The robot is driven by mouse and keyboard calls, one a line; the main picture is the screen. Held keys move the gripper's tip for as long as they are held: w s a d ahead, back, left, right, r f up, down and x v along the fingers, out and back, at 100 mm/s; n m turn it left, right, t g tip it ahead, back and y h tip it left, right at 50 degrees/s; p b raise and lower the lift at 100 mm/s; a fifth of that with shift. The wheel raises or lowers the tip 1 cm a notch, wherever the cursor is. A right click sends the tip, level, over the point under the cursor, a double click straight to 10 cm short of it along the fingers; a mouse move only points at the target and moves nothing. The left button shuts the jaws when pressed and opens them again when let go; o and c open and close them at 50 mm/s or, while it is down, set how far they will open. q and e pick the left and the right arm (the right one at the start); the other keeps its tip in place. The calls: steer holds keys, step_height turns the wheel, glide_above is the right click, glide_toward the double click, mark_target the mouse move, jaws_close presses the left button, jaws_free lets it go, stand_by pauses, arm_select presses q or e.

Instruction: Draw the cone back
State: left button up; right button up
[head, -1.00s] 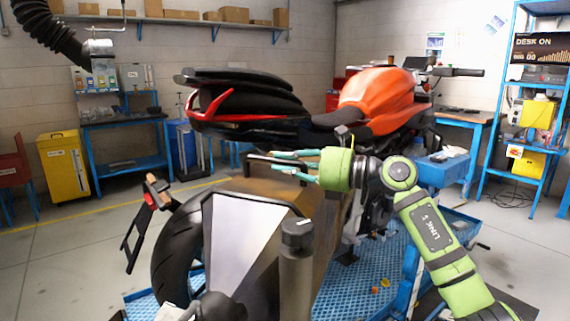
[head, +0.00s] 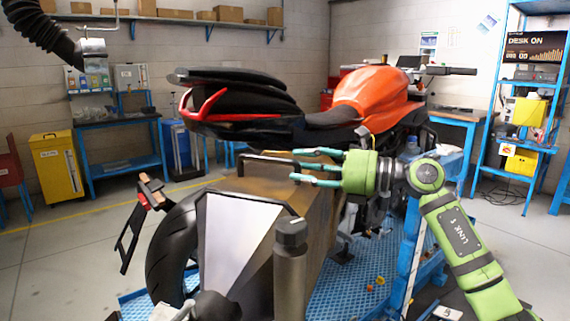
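Nothing shows held between the fingers. My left gripper is not in view.
The orange and black motorcycle (head: 370,100) stands behind, over a blue grated platform (head: 340,290). A dark capped post (head: 290,265) rises in front. A black hose (head: 38,28) hangs at upper left. The floor at left (head: 60,265) is clear.

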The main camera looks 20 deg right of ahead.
steer(key=v, duration=0.6)
steer(key=shift+s+d, duration=0.1)
steer(key=shift+s, duration=0.05)
